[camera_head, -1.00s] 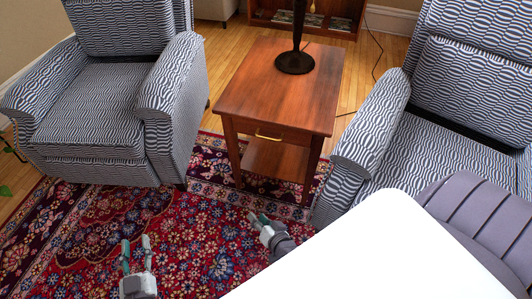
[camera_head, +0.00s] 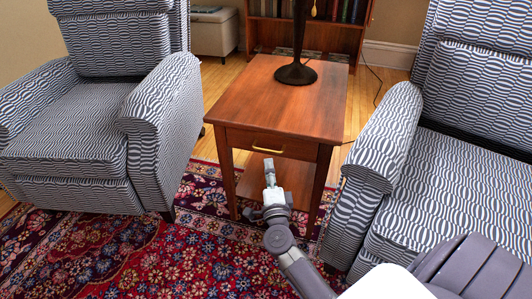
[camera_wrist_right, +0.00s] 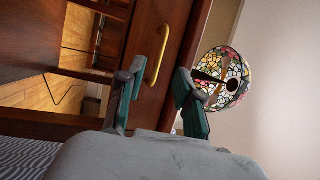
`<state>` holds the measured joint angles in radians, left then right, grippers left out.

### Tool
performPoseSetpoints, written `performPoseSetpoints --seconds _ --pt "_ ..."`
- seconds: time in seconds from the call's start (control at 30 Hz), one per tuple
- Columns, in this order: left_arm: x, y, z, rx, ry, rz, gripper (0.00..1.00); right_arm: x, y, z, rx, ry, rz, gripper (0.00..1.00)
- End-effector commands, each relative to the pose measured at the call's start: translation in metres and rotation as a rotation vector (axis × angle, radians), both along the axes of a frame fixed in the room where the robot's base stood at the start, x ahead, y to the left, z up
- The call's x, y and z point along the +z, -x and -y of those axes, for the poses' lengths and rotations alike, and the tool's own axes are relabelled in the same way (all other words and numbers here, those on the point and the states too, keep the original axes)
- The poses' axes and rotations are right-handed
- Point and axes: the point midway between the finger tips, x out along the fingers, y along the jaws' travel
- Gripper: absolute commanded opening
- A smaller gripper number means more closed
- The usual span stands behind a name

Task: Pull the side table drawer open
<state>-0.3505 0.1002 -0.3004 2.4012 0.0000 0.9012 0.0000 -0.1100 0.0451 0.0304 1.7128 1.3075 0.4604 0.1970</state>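The wooden side table (camera_head: 285,95) stands between two armchairs. Its drawer (camera_head: 285,146) looks shut, with a brass bar handle (camera_head: 267,150) on the front. My right gripper (camera_head: 269,164) is in front of the drawer, just below the handle in the head view. In the right wrist view my right gripper (camera_wrist_right: 158,95) has its two fingers apart, with the handle (camera_wrist_right: 157,56) showing between and beyond them. Nothing is held, and I see no contact with the handle. My left gripper is out of the head view.
A patterned armchair (camera_head: 85,110) stands at left and another armchair (camera_head: 440,190) close at right. A dark lamp base (camera_head: 296,73) rests on the tabletop; its stained-glass shade (camera_wrist_right: 238,75) shows in the right wrist view. A bookcase (camera_head: 335,32) is behind. The red rug (camera_head: 150,250) in front is clear.

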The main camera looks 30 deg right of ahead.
Motion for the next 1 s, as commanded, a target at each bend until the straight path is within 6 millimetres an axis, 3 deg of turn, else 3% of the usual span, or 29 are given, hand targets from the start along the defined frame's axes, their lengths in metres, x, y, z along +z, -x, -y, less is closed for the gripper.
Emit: performPoseSetpoints --seconds 0.1,0.33,0.5,0.8,1.0 --pt "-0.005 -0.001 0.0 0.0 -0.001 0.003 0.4 0.004 -0.024 0.012 0.0 0.001 0.003 0.35" --pt "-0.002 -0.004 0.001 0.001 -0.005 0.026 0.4 0.009 -0.057 0.028 0.001 0.002 0.0 0.35" --pt "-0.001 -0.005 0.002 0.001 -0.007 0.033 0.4 0.012 -0.068 0.034 0.001 0.002 -0.001 0.35" --pt "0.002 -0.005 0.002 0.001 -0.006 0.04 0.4 0.012 -0.07 0.035 0.0 0.002 -0.002 0.35" --pt "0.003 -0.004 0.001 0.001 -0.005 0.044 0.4 0.012 -0.069 0.035 0.0 0.002 -0.002 0.03"
